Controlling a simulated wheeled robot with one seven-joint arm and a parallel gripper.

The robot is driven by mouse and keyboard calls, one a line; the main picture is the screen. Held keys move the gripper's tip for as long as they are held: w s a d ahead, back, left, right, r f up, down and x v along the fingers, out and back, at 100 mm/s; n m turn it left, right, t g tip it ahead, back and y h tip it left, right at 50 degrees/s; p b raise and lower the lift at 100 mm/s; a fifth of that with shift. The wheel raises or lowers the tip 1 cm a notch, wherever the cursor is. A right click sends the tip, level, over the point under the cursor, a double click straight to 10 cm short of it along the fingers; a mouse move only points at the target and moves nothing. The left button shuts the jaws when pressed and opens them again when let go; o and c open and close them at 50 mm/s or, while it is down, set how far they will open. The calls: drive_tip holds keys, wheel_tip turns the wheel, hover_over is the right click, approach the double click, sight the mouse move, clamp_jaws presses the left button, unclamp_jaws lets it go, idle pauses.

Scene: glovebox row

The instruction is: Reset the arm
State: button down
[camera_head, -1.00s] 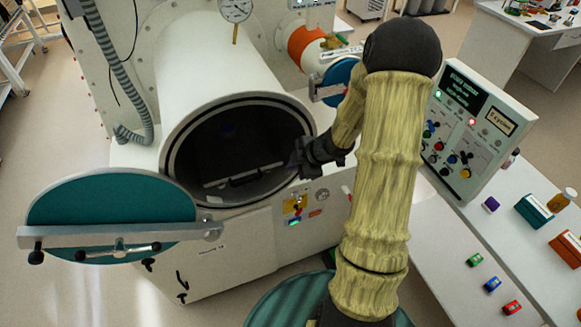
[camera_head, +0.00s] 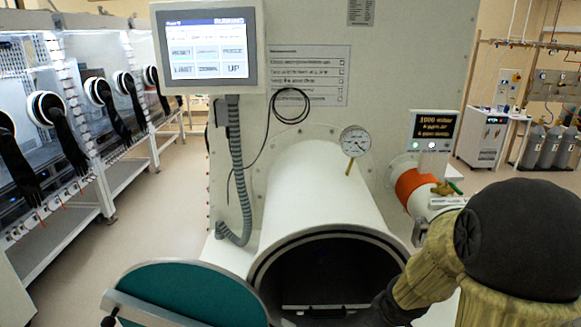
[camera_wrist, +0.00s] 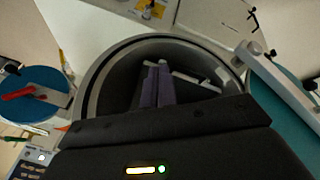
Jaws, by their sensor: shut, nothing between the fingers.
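My arm (camera_head: 455,260) is covered in a yellowish sleeve with a black round joint, at the lower right of the head view. In the wrist view, my gripper (camera_wrist: 157,86) has its two purple-grey fingers together with nothing between them. The fingers point toward the dark mouth of the large round chamber (camera_wrist: 110,78); I cannot tell whether the tips are inside it. In the head view the same white chamber (camera_head: 320,195) stands open at the bottom centre, and my gripper is not clearly seen there.
The chamber's teal round door (camera_head: 190,290) hangs open at the lower left. A dial gauge (camera_head: 355,141) stands on the chamber. A smaller port with an orange band (camera_head: 413,188) is to the right. A touchscreen (camera_head: 207,50) is above. Open floor (camera_head: 150,205) lies left.

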drive_tip(key=s+a+m+g, duration=0.1)
drive_tip(key=s+a+m, duration=0.2)
drive_tip(key=s, duration=0.2)
drive_tip(key=s+a+r+m+g+b, duration=0.1)
drive_tip(key=s+a+m, duration=0.2)
drive_tip(key=s, duration=0.2)
drive_tip(key=shift+s+a+r+m+y, duration=0.25)
drive_tip(key=shift+s+r+m+y, duration=0.05)
drive_tip(key=shift+y, duration=0.1)
